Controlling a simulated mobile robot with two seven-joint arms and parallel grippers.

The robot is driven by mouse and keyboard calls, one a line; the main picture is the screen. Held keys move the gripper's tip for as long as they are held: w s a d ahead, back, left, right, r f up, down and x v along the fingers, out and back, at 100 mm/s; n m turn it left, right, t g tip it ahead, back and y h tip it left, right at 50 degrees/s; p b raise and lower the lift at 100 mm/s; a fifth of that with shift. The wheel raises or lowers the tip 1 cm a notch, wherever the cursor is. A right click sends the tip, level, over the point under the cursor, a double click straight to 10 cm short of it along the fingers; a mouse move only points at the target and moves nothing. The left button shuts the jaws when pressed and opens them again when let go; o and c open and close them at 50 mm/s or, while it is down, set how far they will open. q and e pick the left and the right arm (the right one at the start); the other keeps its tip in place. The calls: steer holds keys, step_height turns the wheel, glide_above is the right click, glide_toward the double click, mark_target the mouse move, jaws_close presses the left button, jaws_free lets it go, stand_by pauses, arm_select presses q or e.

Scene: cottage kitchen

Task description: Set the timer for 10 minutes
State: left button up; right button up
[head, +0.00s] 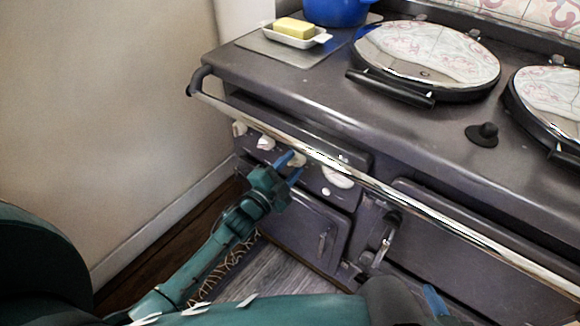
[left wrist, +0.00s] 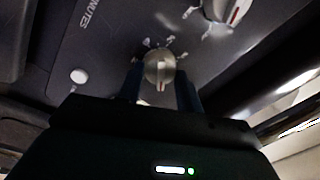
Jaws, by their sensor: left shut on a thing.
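The timer knob (left wrist: 158,67) is a round metallic knob on the dark stove panel, with marks around it too blurred to read. A red line on it points toward the bottom of the left wrist view. The word MINUTES is printed on the panel nearby. My left gripper (head: 284,168) has its blue fingers shut on either side of this knob, below the chrome rail; the fingers also show in the left wrist view (left wrist: 161,88). In the head view the knob (head: 297,158) is partly hidden by the fingers. Of my right gripper, only a blue part (head: 435,301) shows at the bottom edge.
A chrome rail (head: 390,189) runs along the stove front above the panel. A white button (left wrist: 78,76) is near the timer knob. A butter dish (head: 318,39) stands on top.

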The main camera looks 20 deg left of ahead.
steer(key=shift+s, duration=0.1)
stand_by(0.3)
arm_select(q)
steer(key=o, duration=1)
arm_select(e)
steer(key=shift+r, duration=0.1)
arm_select(q)
steer(key=p+v, duration=0.1)
steer(key=v, duration=1.2)
steer(key=shift+s, duration=0.15)
arm_select(e)
steer(key=shift+w+a+f+g, duration=0.15)
steer(key=shift+w+f+g, duration=0.05)
steer(key=shift+f+g, duration=0.1)
steer(key=shift+r, duration=0.15)
